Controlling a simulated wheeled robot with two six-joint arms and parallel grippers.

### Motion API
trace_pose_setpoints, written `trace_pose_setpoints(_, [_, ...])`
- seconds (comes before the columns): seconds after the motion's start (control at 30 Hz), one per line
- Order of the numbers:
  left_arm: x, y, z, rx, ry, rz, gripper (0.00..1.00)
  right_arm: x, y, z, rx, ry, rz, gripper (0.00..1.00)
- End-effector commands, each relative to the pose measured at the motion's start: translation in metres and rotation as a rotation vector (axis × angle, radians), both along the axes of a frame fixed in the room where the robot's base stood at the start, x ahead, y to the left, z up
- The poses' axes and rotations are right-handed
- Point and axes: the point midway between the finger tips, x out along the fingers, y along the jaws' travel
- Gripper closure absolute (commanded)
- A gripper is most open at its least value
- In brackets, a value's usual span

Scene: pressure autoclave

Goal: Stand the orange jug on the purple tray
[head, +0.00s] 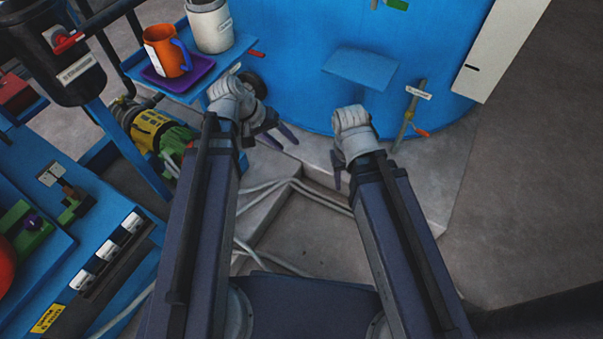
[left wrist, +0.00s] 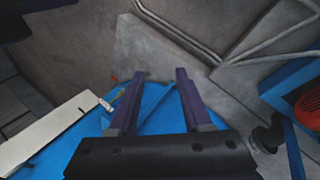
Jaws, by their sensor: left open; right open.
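The orange jug (head: 167,57) with a blue handle and a white label stands upright on the purple tray (head: 203,72) in the head view. The tray lies on a blue shelf at the upper left. My left gripper (head: 279,139) is open and empty, to the lower right of the tray and clear of the jug. Its two fingers also show apart in the left wrist view (left wrist: 160,76). My right gripper (head: 338,173) is open, with nothing seen in it; its fingers are largely hidden behind its wrist.
A white canister (head: 210,25) stands beside the jug on the blue shelf (head: 236,50). A large blue vessel (head: 300,60) fills the back. A yellow and green pump (head: 150,130) sits below the shelf. Pale pipes (head: 290,182) run over the floor. Floor at the right is clear.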

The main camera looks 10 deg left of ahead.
Motion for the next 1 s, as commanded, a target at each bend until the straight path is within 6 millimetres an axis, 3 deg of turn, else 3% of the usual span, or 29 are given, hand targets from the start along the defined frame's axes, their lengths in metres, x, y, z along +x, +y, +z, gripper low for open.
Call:
trace_pose_setpoints(0.03, [-0.016,-0.019,-0.009,0.079,0.02,-0.08,0.51,0.0,0.0,0.0,0.0,0.0,0.0,0.5])
trace_pose_setpoints(0.1, [-0.034,-0.033,-0.018,0.193,0.043,-0.172,0.51,0.0,0.0,0.0,0.0,0.0,0.0,0.5])
trace_pose_setpoints(0.33, [-0.072,-0.056,-0.031,0.501,0.06,-0.395,0.51,0.0,0.0,0.0,0.0,0.0,0.0,0.5])
trace_pose_setpoints(0.6, [-0.083,-0.06,-0.03,0.644,0.048,-0.478,0.51,0.0,0.0,0.0,0.0,0.0,0.0,0.5])
trace_pose_setpoints(1.0, [-0.083,-0.06,-0.03,0.645,0.049,-0.478,0.51,0.0,0.0,0.0,0.0,0.0,0.0,0.5])
